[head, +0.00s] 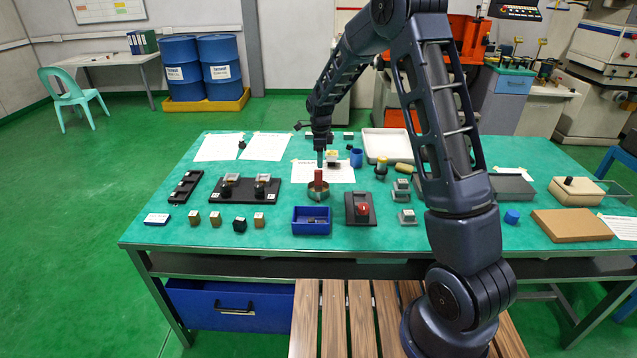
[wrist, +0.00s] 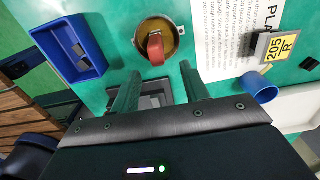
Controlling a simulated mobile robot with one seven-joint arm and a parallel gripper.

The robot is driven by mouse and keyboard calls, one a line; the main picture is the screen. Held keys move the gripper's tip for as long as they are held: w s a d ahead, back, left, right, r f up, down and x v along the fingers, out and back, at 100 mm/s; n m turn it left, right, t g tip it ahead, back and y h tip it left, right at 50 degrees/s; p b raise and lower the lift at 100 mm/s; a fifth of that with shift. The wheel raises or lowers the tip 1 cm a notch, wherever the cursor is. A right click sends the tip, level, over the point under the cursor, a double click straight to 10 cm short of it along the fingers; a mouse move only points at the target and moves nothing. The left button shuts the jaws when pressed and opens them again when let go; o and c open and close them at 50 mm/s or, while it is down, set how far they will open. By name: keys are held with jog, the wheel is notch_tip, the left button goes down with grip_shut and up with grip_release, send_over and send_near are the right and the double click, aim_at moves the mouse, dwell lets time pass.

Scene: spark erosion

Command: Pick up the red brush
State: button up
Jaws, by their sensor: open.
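The red brush (head: 318,177) stands upright in a round metal cup (head: 318,194) near the middle of the table. In the wrist view its red top (wrist: 155,48) shows inside the cup (wrist: 172,28), ahead of the fingertips. Its lower end is hidden in the cup. My gripper (head: 320,158) hangs pointing down, just behind and above the brush in the head view. In the wrist view its two fingers (wrist: 158,82) are apart with nothing held between them, and the brush lies beyond their tips.
A blue bin (head: 311,228) stands in front of the cup, and a dark block with a red part (head: 362,208) stands at front right. A blue cup (head: 356,158) and white tray (head: 387,133) are behind to the right. A dark fixture plate (head: 285,192) lies left.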

aim_at(318, 170)
jog(key=f, duration=0.8)
jog(key=shift+s+a+f, duration=0.1)
jog(key=shift+s+a, duration=0.1)
jog(key=shift+a, duration=0.15)
jog(key=shift+c, duration=0.3)
grip_shut()
